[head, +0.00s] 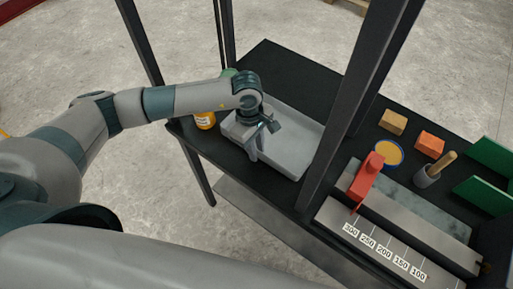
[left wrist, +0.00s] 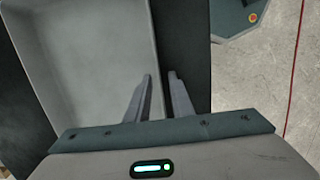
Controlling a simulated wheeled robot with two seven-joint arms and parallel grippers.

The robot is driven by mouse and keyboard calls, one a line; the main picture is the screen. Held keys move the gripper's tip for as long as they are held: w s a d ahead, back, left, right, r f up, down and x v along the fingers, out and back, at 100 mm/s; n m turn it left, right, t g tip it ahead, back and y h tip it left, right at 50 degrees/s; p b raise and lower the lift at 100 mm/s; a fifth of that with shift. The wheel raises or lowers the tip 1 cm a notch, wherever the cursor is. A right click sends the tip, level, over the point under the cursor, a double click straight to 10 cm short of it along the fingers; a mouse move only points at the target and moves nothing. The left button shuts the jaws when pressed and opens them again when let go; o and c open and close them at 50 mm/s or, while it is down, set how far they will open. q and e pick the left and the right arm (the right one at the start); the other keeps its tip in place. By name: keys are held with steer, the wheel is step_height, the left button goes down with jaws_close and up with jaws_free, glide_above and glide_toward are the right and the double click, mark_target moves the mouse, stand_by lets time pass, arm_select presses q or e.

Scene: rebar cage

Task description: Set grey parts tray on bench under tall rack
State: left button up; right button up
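The grey parts tray (head: 292,158) is a shallow, open, empty box. It appears to rest on the dark bench (head: 283,64), between the dark upright posts of the tall rack (head: 360,95). My left gripper (head: 254,152) points down at the tray's near left side. In the left wrist view the tray (left wrist: 95,60) fills the left part. The left gripper's fingers (left wrist: 160,77) straddle the line of the tray's side wall, one inside and one outside, with a visible gap between them. Contact with the wall is hard to make out. My right gripper is not in view.
The posts stand close to the tray.

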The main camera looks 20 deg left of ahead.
arm_select(q)
steer(key=shift+w+r+b, duration=0.1)
steer(key=shift+r+b, duration=0.3)
steer(key=shift+r, duration=0.1)
step_height(320, 180, up, 11)
steer(key=a+b, duration=0.1)
steer(key=b, duration=0.4)
steer(key=shift+w+a, duration=0.15)
